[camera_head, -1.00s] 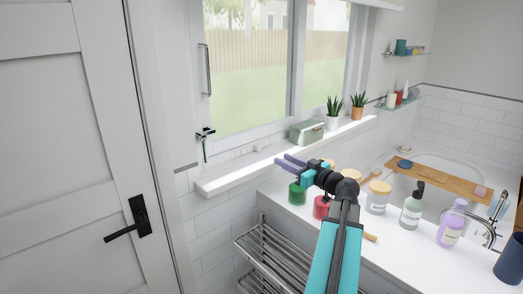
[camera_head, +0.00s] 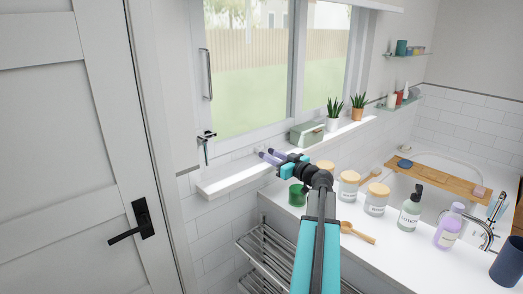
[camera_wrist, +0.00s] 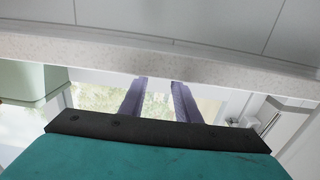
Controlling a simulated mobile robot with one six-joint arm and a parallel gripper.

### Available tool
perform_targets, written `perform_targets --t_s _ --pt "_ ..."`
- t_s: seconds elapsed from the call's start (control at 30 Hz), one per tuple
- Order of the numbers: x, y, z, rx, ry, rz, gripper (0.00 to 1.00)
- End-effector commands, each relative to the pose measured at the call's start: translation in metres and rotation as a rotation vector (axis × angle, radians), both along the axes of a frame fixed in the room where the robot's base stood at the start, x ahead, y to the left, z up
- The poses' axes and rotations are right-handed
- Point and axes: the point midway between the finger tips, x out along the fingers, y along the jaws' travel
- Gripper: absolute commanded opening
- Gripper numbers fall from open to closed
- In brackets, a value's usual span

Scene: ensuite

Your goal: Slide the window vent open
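The window (camera_head: 245,85) has a white frame above a white sill (camera_head: 228,180). A small pale fitting (camera_head: 240,153), which looks like the vent, sits low on the frame just above the sill; its details are too small to tell how far it is open. My gripper (camera_head: 266,155) has two purple fingers and is over the sill, just right of this fitting. In the wrist view the fingers (camera_wrist: 160,82) are apart with nothing held between them. Small pale shapes (camera_wrist: 158,103) show behind the gap. I cannot tell whether the fingers touch anything.
A green box (camera_head: 306,134) and two potted plants (camera_head: 333,120) stand on the sill to the right of my gripper. A window latch (camera_head: 206,136) is to the left. Jars (camera_head: 348,187) and bottles (camera_head: 410,208) crowd the counter below. A towel rack (camera_head: 268,255) sits lower down.

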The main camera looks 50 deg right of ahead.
Motion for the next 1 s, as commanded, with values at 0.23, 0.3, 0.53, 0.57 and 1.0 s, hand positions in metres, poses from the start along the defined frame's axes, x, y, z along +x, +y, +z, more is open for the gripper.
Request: perform_targets --t_s 0.23,0.3,0.53,0.57,1.0 --pt "0.032 -0.003 0.002 0.001 -0.001 0.000 0.30" --pt "0.038 -0.003 0.002 0.001 -0.001 0.001 0.30" --pt "0.044 -0.004 0.000 0.000 -0.001 -0.001 0.30" --pt "0.044 -0.004 0.000 0.000 -0.001 -0.001 0.30" --pt "0.044 -0.004 0.000 0.000 -0.001 -0.002 0.00"
